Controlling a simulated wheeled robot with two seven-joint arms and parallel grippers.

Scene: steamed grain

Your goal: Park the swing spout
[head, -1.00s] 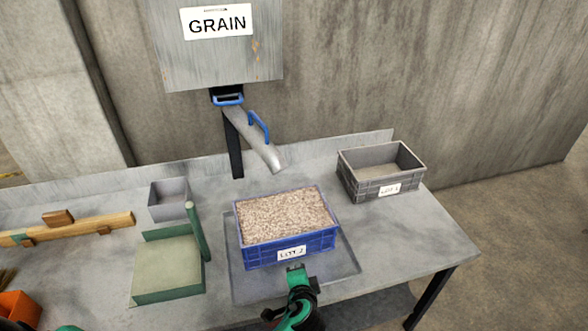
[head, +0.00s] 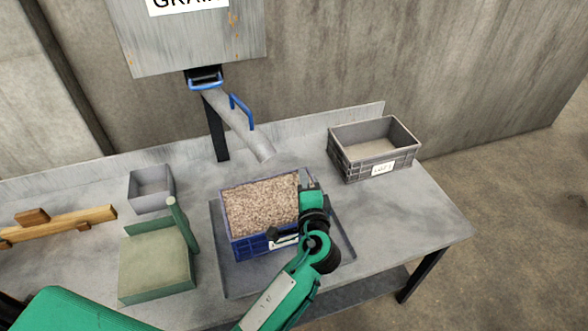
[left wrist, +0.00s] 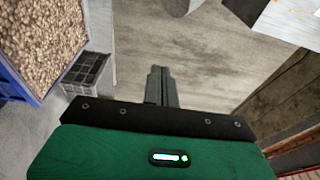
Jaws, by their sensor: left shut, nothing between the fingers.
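The swing spout (head: 238,128) is a grey tube hanging from the hopper, with a blue handle (head: 240,108) on its upper side. It slants down to the right. Its mouth appears just behind the back rim of the blue crate (head: 248,247), which is full of grain. My left gripper (head: 309,184) is over the crate's right side, apart from the spout and its handle. Its fingers (left wrist: 160,86) are together and empty in the left wrist view. My right gripper is not in view.
The grey hopper (head: 190,42) has a blue-handled gate (head: 205,82). An empty grey crate (head: 374,160) stands at the back right. A small grey bin (head: 151,190), a green-edged box with a post (head: 156,268) and a wooden beam (head: 60,226) stand left. Table space at right is clear.

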